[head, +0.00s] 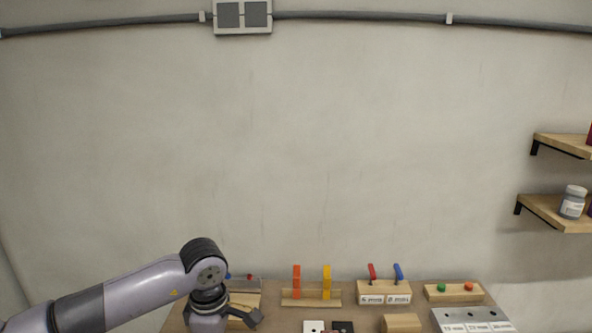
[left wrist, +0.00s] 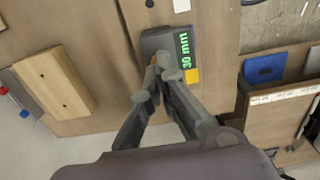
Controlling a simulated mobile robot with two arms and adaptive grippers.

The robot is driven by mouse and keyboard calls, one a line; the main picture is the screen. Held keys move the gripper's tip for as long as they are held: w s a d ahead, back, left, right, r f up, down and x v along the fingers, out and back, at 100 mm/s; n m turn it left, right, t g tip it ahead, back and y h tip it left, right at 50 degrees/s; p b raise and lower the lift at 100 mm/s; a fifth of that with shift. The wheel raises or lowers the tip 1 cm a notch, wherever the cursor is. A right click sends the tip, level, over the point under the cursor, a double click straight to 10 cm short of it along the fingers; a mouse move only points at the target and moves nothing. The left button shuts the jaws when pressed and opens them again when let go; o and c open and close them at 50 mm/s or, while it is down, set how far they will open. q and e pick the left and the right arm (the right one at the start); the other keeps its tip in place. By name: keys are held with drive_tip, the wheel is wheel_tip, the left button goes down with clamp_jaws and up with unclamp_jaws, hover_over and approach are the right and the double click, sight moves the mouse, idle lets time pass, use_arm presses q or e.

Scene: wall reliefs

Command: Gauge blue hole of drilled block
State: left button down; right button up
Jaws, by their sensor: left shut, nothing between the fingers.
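In the left wrist view my left gripper (left wrist: 160,72) is shut and empty, its fingertips over the lower part of a dark gauge-like device (left wrist: 166,52). Its green display reads "30 mm" and a yellow patch shows beside the tips; I cannot tell if they touch. In the head view my left gripper (head: 252,318) is low over the table's left side. A light wooden block (left wrist: 55,82) with small dark holes lies left in the left wrist view. I cannot tell whether it is the drilled block; no blue hole is clearly visible. My right gripper is not in view.
On the table in the head view are an orange-and-yellow-post stand (head: 311,298), a red-and-blue lever box (head: 384,292), a button block (head: 455,292) and a metal plate with mm labels (head: 472,319). Shelves (head: 555,212) stick out at right.

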use_arm(q)
drive_tip(key=shift+r+p, duration=1.05)
drive_tip(key=shift+r, duration=1.9)
